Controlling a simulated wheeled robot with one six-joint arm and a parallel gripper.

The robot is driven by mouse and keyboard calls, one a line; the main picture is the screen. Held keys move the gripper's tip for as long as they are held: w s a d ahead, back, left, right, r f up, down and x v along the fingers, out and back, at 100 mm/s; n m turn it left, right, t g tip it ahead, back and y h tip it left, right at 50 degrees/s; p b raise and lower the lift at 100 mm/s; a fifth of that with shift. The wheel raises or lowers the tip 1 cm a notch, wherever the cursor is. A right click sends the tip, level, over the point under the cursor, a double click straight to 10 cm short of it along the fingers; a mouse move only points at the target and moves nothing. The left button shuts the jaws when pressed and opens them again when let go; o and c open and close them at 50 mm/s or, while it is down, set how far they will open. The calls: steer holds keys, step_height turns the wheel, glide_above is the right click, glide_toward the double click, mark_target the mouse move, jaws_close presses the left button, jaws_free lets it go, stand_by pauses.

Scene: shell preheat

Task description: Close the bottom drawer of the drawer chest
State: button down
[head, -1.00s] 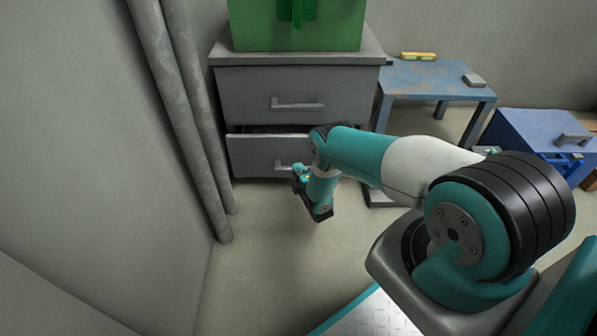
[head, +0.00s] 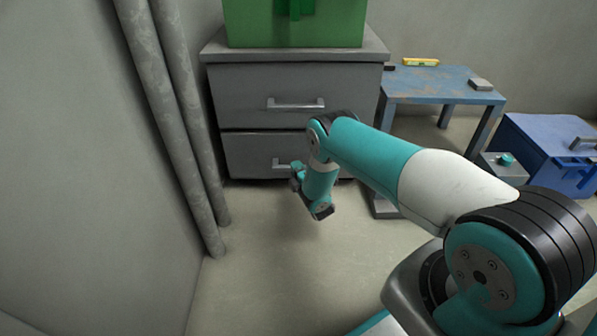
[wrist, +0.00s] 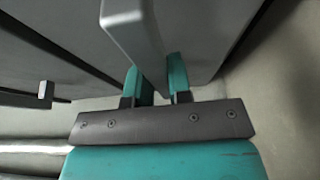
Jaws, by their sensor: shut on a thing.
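The grey drawer chest (head: 225,60) stands against the back wall. In the head view its bottom drawer (head: 245,155) looks flush, or nearly so, with the closed top drawer (head: 240,95). The bottom drawer's handle (head: 277,163) is partly hidden by my gripper (head: 294,178), which is low in front of the drawer. In the wrist view my gripper (wrist: 158,82) has its two teal fingers on either side of a light grey handle bar (wrist: 128,25), shut on it.
A green crate (head: 335,25) sits on the chest. Pipes (head: 170,120) run along the left wall. A blue table (head: 430,85) and a blue box (head: 540,145) stand to the right. The floor (head: 250,260) in front is clear.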

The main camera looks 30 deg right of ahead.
steer(key=c, duration=1)
jaws_free()
steer(key=shift+w+d, duration=0.1)
steer(key=shift+c, duration=0.2)
steer(key=shift+r+p, duration=0.1)
steer(key=shift+p, duration=0.25)
steer(key=s+a+p, duration=0.2)
steer(key=s+p, duration=1)
steer(key=s, duration=0.5)
steer(key=shift+s, duration=0.15)
